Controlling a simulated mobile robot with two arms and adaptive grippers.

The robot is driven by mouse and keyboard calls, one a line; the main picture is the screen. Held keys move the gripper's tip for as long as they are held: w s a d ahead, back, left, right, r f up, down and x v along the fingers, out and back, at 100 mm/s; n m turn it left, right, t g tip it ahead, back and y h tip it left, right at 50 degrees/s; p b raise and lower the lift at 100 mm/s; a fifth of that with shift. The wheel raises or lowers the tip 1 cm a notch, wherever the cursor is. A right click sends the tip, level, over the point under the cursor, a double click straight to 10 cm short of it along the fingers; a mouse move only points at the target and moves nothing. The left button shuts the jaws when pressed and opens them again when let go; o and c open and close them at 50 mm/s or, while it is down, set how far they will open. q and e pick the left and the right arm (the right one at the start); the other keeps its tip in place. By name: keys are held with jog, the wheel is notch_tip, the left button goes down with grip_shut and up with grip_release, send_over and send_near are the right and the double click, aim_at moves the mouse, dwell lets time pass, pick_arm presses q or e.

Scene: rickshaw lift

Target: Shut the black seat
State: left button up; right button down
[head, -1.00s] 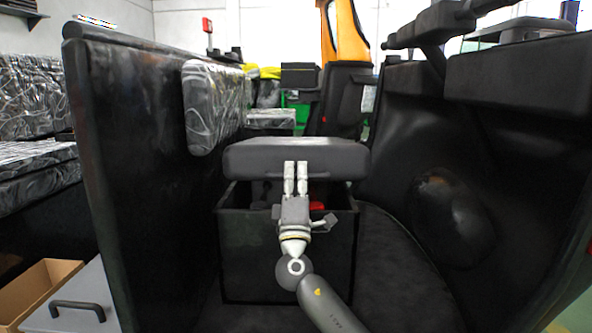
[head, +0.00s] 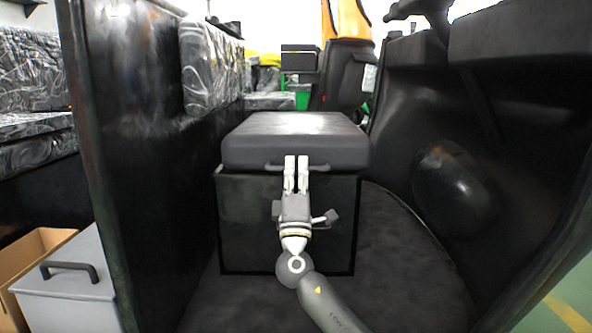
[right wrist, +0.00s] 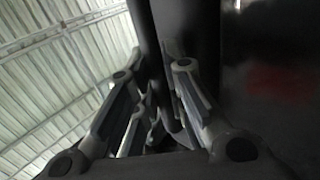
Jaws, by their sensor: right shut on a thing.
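The black seat (head: 297,128) lies flat, or nearly so, on top of the black box (head: 245,225). No gap into the box shows from here. A dark bar handle (head: 325,167) runs along the seat's front lower edge. My right gripper (head: 296,163) is at the middle of that edge and is shut on the handle. In the right wrist view its fingers (right wrist: 153,85) close around a dark bar, with a dark panel beside it; details there are dim. The gripper hides the handle's middle. My left gripper is not in view.
A tall black panel (head: 135,150) stands close on the left, and a black front shell with a rounded bulge (head: 452,190) on the right. A grey lidded box (head: 72,290) and a cardboard box (head: 32,262) are at the lower left. Dark floor (head: 400,260) is clear right of the box.

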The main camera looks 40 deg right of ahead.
jog(key=shift+w+a+f, duration=0.15)
jog(key=shift+f, duration=0.4)
jog(key=c, duration=1.8)
grip_release()
jog(key=shift+o, duration=0.2)
jog(key=shift+r, duration=0.1)
jog(key=v, duration=1.2)
jog(key=shift+r, duration=0.1)
